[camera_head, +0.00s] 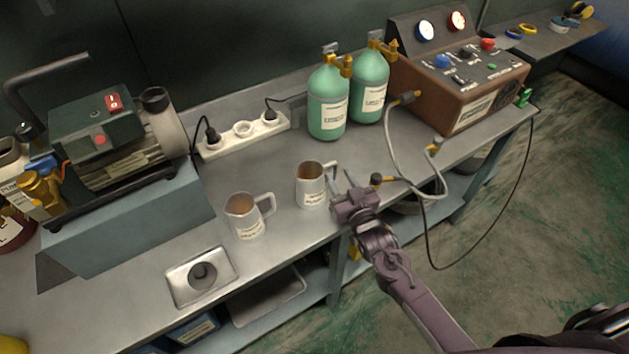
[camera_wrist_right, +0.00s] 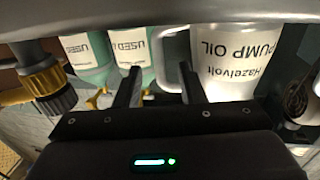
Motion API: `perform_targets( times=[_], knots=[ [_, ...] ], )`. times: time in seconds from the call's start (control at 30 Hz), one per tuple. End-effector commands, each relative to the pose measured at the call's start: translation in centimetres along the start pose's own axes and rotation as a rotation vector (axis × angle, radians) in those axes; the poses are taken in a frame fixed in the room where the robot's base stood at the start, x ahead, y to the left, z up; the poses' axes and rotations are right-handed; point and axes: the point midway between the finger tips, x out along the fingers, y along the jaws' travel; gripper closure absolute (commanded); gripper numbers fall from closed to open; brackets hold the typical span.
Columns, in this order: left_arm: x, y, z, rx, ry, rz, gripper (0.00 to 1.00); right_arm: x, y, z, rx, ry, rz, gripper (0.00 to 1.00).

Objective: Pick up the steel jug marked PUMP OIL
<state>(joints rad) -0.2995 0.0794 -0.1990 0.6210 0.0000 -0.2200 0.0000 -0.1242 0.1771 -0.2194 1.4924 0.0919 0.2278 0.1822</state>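The steel jug marked PUMP OIL (camera_wrist_right: 235,62) shows upside down in the right wrist view, its label readable. In the head view it appears to be the right-hand of two jugs (camera_head: 311,187), upright on the bench with its handle to the right. My right gripper (camera_head: 343,187) is just right of that handle. In the right wrist view its two fingers (camera_wrist_right: 160,82) are apart, and the handle shows between and beyond them; I cannot tell whether they touch it. My left gripper is not in view.
A second steel jug (camera_head: 243,216) stands left of it. Two green cylinders (camera_head: 328,104) and a power strip (camera_head: 243,134) are behind. A gauge unit (camera_head: 459,82) with hoses is at right, a pump (camera_head: 115,140) at left. A square drain plate (camera_head: 201,277) lies in front.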

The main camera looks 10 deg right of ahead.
Motion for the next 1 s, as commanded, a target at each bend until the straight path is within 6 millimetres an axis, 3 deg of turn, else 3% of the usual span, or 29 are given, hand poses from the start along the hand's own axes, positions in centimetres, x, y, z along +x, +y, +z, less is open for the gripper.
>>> perform_targets(
  times=[0.1,0.37,0.63,1.0],
  knots=[
    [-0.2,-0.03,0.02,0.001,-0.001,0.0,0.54,1.13,0.01,0.01,0.0,0.0,0.0,0.64],
    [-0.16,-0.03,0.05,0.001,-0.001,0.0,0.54,1.28,0.0,0.14,0.0,-0.002,0.0,0.64],
    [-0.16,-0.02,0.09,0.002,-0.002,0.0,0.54,1.27,0.01,0.13,0.0,-0.002,0.0,0.99],
    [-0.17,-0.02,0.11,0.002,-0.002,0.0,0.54,1.31,0.02,-0.02,0.001,0.001,0.0,1.0]
  ],
)
